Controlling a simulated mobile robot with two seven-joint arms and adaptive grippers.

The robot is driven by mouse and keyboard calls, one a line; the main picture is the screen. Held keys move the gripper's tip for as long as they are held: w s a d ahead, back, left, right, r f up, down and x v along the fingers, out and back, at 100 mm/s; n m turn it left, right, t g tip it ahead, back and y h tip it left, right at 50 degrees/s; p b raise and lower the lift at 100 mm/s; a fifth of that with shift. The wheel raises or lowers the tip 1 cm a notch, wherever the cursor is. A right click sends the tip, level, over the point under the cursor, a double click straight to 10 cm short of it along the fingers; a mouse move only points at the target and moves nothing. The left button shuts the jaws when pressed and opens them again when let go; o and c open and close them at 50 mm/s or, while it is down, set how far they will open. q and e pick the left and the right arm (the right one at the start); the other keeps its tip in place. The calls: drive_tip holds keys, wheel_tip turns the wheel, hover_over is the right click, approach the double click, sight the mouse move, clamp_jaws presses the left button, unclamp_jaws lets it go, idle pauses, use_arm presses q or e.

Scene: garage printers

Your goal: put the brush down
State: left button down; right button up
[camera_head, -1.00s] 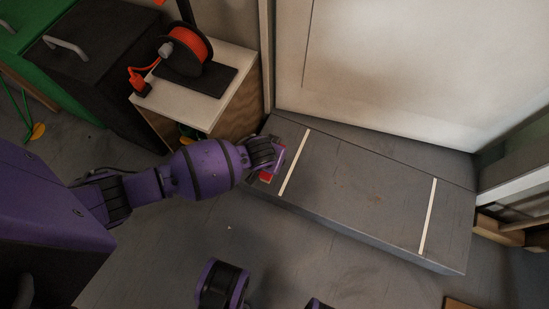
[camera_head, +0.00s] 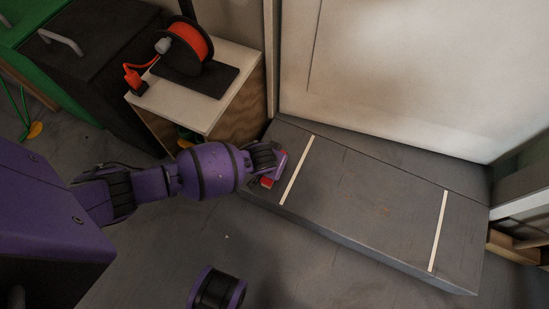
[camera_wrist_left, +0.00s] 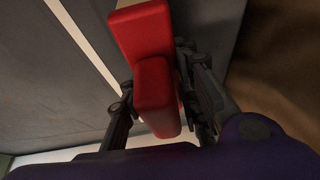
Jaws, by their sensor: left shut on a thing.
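The brush (camera_wrist_left: 152,85) shows as a red, blocky piece between the fingers of my left gripper (camera_wrist_left: 165,100) in the left wrist view. The fingers are shut on it. In the head view, my left gripper (camera_head: 271,174) is over the left end of the grey step, left of the near white strip. A small red part of the brush (camera_head: 266,183) shows beside it. The rest of the brush is hidden by the gripper. I cannot tell whether the brush touches the step. My right gripper is not in view.
The grey step (camera_head: 365,205) is bare between its two white strips, below a large pale door (camera_head: 400,70). A small wooden table (camera_head: 228,98) with an orange cable reel (camera_head: 190,45) stands behind my left arm. A dark cabinet (camera_head: 85,55) is further left.

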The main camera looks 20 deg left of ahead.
use_arm(q)
drive_tip(key=c, duration=1.5)
unclamp_jaws()
drive_tip(key=shift+f, duration=0.1)
drive_tip(key=shift+o, duration=1)
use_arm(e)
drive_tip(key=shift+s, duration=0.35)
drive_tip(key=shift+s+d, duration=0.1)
use_arm(q)
drive_tip(key=shift+r, duration=0.2)
drive_tip(key=p+v, duration=0.6)
drive_tip(key=v, duration=0.5)
drive_tip(key=shift+s+r, duration=0.1)
drive_tip(key=shift+r, duration=0.25)
drive_tip(key=shift+s+r+p, duration=0.15)
drive_tip(key=shift+r+p, duration=0.05)
drive_tip(key=shift+p, duration=0.1)
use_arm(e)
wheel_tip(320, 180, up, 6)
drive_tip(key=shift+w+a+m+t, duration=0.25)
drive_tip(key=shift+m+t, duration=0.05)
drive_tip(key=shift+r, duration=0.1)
